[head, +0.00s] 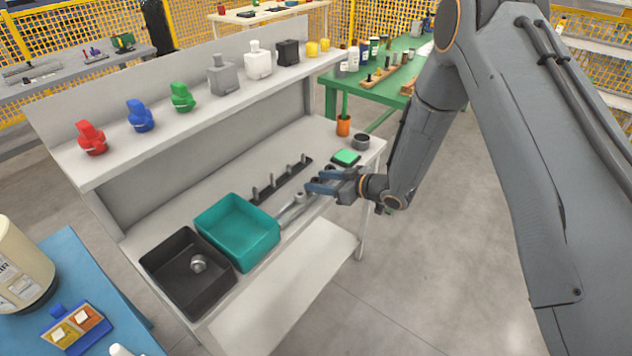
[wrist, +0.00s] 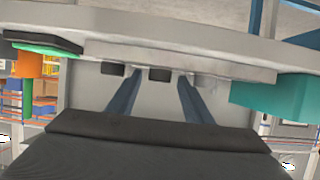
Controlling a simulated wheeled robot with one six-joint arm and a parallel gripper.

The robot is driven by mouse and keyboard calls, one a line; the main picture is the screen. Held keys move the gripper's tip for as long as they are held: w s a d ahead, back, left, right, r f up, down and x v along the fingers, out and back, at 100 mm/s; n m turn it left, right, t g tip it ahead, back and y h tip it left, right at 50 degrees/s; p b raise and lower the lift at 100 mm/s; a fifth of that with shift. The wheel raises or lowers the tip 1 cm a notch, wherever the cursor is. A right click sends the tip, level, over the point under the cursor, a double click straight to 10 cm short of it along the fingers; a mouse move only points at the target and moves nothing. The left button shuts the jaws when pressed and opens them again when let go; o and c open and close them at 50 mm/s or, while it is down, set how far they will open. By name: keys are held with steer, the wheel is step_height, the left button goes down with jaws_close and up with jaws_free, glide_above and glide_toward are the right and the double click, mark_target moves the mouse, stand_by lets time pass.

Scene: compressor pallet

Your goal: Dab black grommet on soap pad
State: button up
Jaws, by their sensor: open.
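In the wrist view, which shows the bench upside down, a black grommet (wrist: 158,74) sits on a pale strip between the tips of my gripper (wrist: 159,90). A second dark piece (wrist: 113,70) is to its left and a grey piece (wrist: 203,80) to its right. My gripper (head: 314,182) is open over the bench's front edge in the head view, its blue fingers hiding part of the strip. I cannot tell whether they touch the grommet. The soap pad (head: 346,156) is green on a dark base, just beyond my gripper; it also shows in the wrist view (wrist: 50,47).
A teal bin (head: 237,262) and a black tray (head: 164,267) holding a metal piece (head: 198,263) stand at the left. A dark rack with upright pegs (head: 282,181) lies behind the strip.

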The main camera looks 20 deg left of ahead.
steer(key=c, duration=1.1)
steer(key=shift+r, duration=0.15)
